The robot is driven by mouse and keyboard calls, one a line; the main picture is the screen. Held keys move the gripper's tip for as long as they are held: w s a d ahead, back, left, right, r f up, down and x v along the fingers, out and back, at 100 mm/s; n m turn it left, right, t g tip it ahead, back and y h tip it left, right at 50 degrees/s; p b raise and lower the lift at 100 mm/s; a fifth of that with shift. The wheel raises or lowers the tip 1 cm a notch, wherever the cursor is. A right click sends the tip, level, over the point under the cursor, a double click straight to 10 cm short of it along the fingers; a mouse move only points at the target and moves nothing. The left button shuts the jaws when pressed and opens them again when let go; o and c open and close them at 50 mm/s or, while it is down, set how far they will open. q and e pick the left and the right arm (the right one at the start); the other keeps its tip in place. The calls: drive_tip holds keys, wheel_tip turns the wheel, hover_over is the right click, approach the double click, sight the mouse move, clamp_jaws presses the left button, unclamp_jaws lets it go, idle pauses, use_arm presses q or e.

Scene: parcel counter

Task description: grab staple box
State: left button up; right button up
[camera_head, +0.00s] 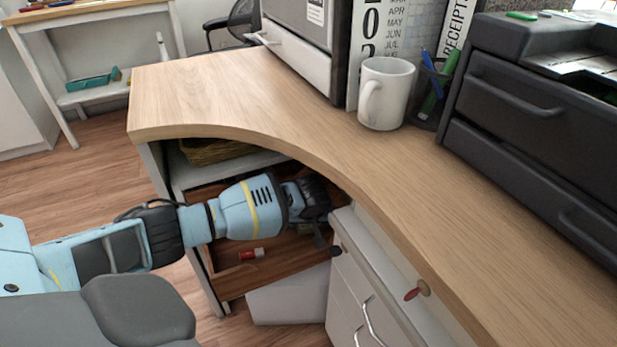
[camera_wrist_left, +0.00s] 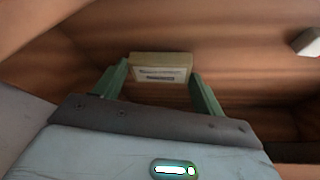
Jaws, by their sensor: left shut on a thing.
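The staple box shows in the left wrist view as a small tan box (camera_wrist_left: 160,67) with a pale printed label, inside a brown wooden drawer or shelf space. My left gripper (camera_wrist_left: 160,80) has its two green fingers at either side of the box and is shut on it. In the head view my left gripper (camera_head: 318,208) reaches into the open wooden drawer under the counter. The box is hidden there by the gripper and the counter edge. My right gripper does not show.
The counter top (camera_head: 210,90) overhangs the open drawer (camera_head: 270,270). A red object (camera_head: 251,254) lies in the drawer. A woven basket (camera_head: 215,150) sits on the shelf above. A white drawer cabinet (camera_head: 352,300) stands right of it. A white mug (camera_head: 386,95) stands on the counter.

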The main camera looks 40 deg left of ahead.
sight(305, 227)
use_arm(q)
wheel_tip(305, 227, up, 3)
drive_tip(key=shift+f+p, duration=0.1)
drive_tip(key=shift+p, duration=0.6)
drive_tip(key=shift+s+a+p, duration=0.25)
drive_tip(key=shift+s+p, duration=0.15)
drive_tip(key=shift+s, duration=0.15)
drive_tip(key=s+a+p, duration=0.2)
drive_tip(key=s, duration=0.3)
drive_tip(key=s+a+p, duration=0.2)
drive_tip(key=s, duration=0.3)
drive_tip(key=s+a+p, duration=0.2)
drive_tip(key=s, duration=0.3)
drive_tip(key=shift+s+a, duration=0.2)
drive_tip(key=shift+s, duration=0.05)
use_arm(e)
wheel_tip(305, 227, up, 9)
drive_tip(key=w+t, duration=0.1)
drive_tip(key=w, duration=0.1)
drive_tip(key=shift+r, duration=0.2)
